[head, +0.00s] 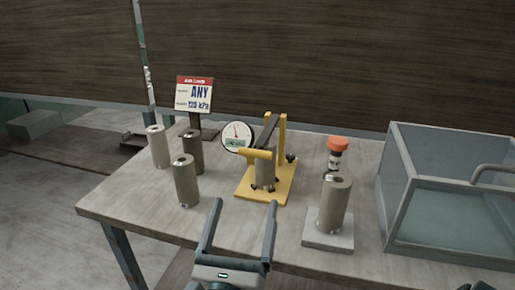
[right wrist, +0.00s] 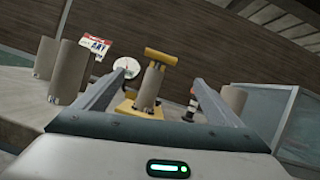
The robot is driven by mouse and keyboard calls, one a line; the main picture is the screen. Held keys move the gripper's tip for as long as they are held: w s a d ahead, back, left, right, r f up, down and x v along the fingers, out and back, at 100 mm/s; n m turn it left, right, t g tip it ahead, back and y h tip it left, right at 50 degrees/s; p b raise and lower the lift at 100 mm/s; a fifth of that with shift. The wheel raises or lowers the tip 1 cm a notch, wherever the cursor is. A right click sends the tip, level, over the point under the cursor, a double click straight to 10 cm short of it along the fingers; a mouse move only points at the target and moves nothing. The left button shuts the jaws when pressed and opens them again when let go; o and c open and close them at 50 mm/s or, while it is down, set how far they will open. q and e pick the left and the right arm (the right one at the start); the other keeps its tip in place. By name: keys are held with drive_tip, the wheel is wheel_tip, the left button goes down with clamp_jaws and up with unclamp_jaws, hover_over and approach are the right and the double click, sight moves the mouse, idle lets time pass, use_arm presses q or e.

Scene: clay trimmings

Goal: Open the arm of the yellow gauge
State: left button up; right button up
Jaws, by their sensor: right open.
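The yellow gauge stands on the table, with a yellow base (head: 246,188), a yellow post (head: 282,135) and a round white dial (head: 237,136). Its dark arm (head: 268,130) slants down to a yellow crossbar handle (head: 258,154). A grey-brown clay cylinder (head: 265,173) stands upright on the base, just under the handle. My right gripper (head: 243,205) is open and empty in front of the gauge, apart from it. In the right wrist view, the handle (right wrist: 161,56) and the cylinder (right wrist: 152,84) show between the fingers. My left gripper is out of view.
Several clay cylinders (head: 186,182) stand left of the gauge, near a sign (head: 194,93). To the right, another cylinder (head: 335,205) stands on a pale block (head: 317,238), with an orange-capped bottle (head: 338,144) behind. A glass-sided box (head: 398,175) fills the table's right end.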

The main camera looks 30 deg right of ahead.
drive_tip(key=p, duration=0.4)
approach(258, 146)
drive_tip(key=x, duration=0.8)
drive_tip(key=shift+w+d+f, duration=0.15)
drive_tip(key=shift+w+d, duration=0.1)
drive_tip(key=shift+w, duration=0.05)
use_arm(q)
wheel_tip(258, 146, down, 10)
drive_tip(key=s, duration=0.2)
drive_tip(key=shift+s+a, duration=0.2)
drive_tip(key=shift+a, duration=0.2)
use_arm(e)
drive_tip(key=shift+w+d+r, duration=0.2)
drive_tip(key=shift+w+d, duration=0.2)
drive_tip(key=shift+d, duration=0.05)
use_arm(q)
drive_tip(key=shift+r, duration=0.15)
use_arm(e)
drive_tip(key=c, duration=1.4)
